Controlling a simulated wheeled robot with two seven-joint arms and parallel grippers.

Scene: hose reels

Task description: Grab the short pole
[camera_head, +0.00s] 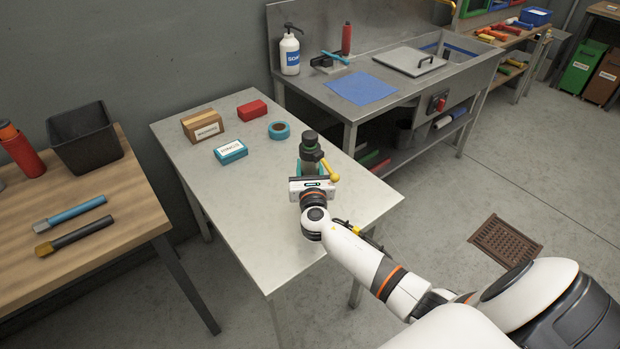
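My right arm reaches in from the lower right, and its gripper (313,184) is over the right part of the metal table (270,240). Just beyond the gripper stands a dark green bottle-like object (310,148) with a black top. A short yellow rod with a rounded end (328,170) shows beside it, partly hidden by the gripper. I cannot tell whether either one is touched, or which thing is the short pole. My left gripper is not in view.
A teal roll (279,130), red block (252,110), brown box (202,125) and teal box (230,151) lie on the metal table's far half. Its near part is clear. A wooden bench (110,240) holds two handled tools. A sink counter (400,85) stands behind.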

